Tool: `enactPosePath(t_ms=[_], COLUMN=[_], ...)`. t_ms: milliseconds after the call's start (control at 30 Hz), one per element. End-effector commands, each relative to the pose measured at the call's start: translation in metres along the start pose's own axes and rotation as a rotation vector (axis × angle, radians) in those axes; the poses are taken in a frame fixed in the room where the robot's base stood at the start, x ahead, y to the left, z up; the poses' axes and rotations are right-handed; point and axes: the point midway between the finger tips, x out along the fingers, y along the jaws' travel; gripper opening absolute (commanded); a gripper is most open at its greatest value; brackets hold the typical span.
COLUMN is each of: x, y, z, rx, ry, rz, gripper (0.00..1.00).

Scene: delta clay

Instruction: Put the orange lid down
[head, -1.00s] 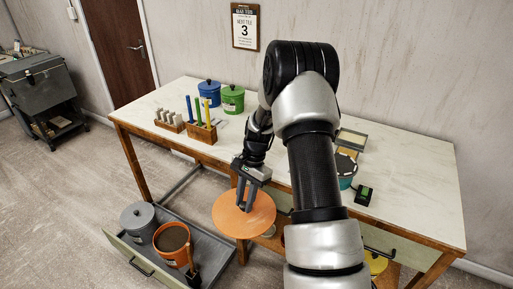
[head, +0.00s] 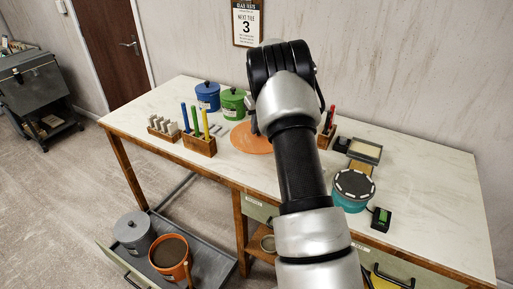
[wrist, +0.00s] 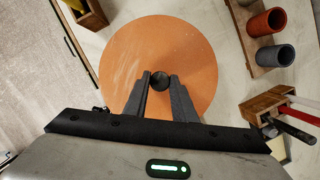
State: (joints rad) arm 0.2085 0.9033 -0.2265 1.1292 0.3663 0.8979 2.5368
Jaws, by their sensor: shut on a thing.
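The orange lid (wrist: 160,55) is a flat round disc with a dark round knob (wrist: 160,81) at its middle. My gripper (wrist: 160,85) is shut on the knob, one finger on each side, in the wrist view. In the head view the lid (head: 250,138) shows over the table top behind my arm, which hides its right part and my gripper. I cannot tell whether the lid touches the table.
The table (head: 300,185) holds a green pot (head: 232,104) and blue pot (head: 208,97) behind the lid, and a block with upright sticks (head: 200,146) to its left. A teal tub (head: 352,190) stands right. An open drawer below holds an orange pot (head: 170,258) without a lid.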

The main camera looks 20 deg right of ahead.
Motion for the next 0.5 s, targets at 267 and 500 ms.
enactPosePath(t_ms=[267,500], x=[0.028,0.059], y=[-0.001,-0.001], z=[-0.009,-0.016], rx=[0.008,0.005], ry=[0.004,0.001], rz=[0.0,-0.002], gripper=[0.0,0.0])
